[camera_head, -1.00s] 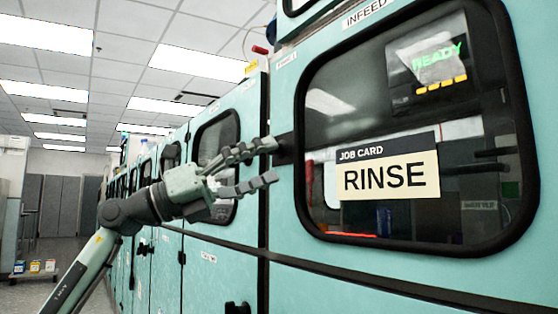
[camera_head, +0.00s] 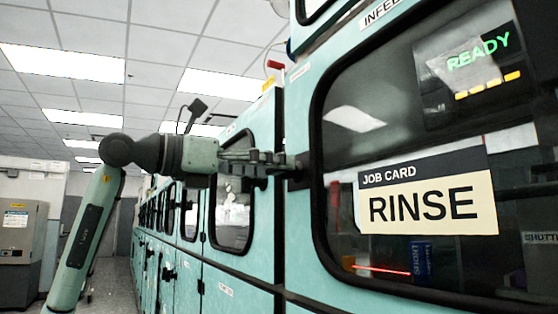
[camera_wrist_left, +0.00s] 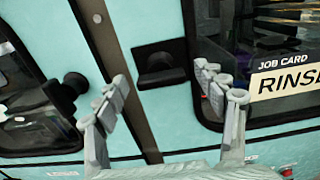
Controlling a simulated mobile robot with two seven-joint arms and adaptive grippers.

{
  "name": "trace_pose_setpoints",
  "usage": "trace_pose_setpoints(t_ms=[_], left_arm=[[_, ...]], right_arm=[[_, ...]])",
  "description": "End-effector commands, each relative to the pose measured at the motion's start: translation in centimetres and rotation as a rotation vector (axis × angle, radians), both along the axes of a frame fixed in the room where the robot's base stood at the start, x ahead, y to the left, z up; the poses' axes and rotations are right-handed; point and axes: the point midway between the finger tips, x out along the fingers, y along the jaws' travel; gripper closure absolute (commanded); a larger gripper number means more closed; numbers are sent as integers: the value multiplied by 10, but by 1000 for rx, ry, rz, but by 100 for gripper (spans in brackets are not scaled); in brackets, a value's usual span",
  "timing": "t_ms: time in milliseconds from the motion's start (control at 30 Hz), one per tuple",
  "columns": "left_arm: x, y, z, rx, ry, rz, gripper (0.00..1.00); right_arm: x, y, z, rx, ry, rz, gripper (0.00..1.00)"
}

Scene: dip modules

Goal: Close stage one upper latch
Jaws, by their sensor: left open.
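A black latch (camera_head: 298,183) sits at the left edge of the teal panel with the RINSE window; my fingers partly hide it in the head view. In the left wrist view the latch (camera_wrist_left: 160,66) is a dark block with a rounded knob, in plain sight ahead of and between my fingers. My left gripper (camera_head: 286,161) is close in front of the latch in the head view, fingers pointing right. In the left wrist view the left gripper (camera_wrist_left: 172,88) is open and empty, its fingers apart on both sides; contact cannot be told. My right gripper is not in view.
The RINSE job card (camera_head: 428,195) is on the dark window right of the latch. A dark vertical seam (camera_wrist_left: 112,62) parts this panel from the neighbouring one, which bears another black knob (camera_wrist_left: 70,88). A grey cabinet (camera_head: 20,250) stands far left beside an open aisle.

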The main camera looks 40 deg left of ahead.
Motion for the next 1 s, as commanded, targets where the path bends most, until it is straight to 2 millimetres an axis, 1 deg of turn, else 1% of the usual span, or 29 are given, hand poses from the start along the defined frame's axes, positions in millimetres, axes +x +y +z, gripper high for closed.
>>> trace_pose_setpoints(t_ms=[100, 200, 467, 867, 1000], left_arm=[[12, -4, 2, -1, -1, -2, 29], [16, -5, 1, 0, -1, -2, 29], [18, -6, 0, -1, -2, -1, 29], [18, -6, 0, 0, -1, -2, 79], [18, -6, 0, -4, 0, -1, 80]], right_arm=[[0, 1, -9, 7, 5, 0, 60], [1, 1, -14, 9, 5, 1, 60], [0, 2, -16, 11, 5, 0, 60], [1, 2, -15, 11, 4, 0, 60], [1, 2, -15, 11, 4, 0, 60]])
